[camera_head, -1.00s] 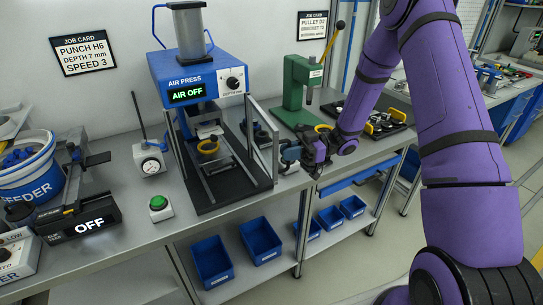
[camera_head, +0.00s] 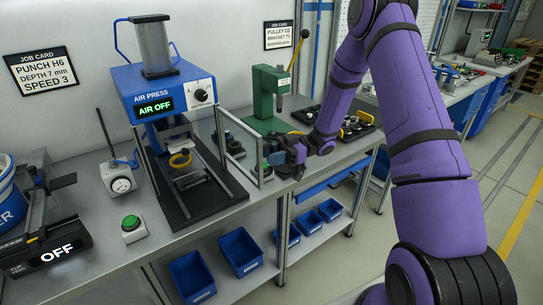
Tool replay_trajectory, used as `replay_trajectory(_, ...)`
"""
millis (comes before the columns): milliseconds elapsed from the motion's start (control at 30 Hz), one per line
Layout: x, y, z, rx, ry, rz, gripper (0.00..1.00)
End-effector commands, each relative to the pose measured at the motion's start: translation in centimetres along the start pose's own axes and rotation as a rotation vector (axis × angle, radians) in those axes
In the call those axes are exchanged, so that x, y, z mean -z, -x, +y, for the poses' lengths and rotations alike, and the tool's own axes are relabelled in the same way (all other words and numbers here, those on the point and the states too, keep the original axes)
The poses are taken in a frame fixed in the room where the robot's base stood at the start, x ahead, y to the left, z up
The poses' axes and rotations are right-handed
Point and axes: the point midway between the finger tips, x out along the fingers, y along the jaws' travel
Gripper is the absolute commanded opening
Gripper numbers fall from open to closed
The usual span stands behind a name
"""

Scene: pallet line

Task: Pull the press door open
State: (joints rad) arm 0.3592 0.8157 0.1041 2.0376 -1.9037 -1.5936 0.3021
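The blue air press (camera_head: 165,90) stands on the bench with its display reading AIR OFF. Its door (camera_head: 260,160) is a thin-framed, see-through panel at the press's right side. It stands swung out from the press front, and the front opening looks uncovered.
A green button box (camera_head: 133,228) and a dial gauge (camera_head: 121,182) stand left of the press. A green hand press (camera_head: 268,100) and a dark parts tray (camera_head: 345,125) are behind my gripper. Blue bins (camera_head: 240,252) sit on the lower shelf. Open floor lies at right.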

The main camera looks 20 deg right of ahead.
Motion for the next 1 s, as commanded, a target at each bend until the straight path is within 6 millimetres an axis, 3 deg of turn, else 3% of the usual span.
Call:
replay_trajectory(367,0.0,0.6,0.0,0.0,0.0,0.0,0.36)
replay_trajectory(800,-0.1,8.1,0.0,-0.001,0.001,-0.001,0.36)
replay_trajectory(1000,-0.1,10.3,0.0,0.0,0.0,-0.001,0.36)
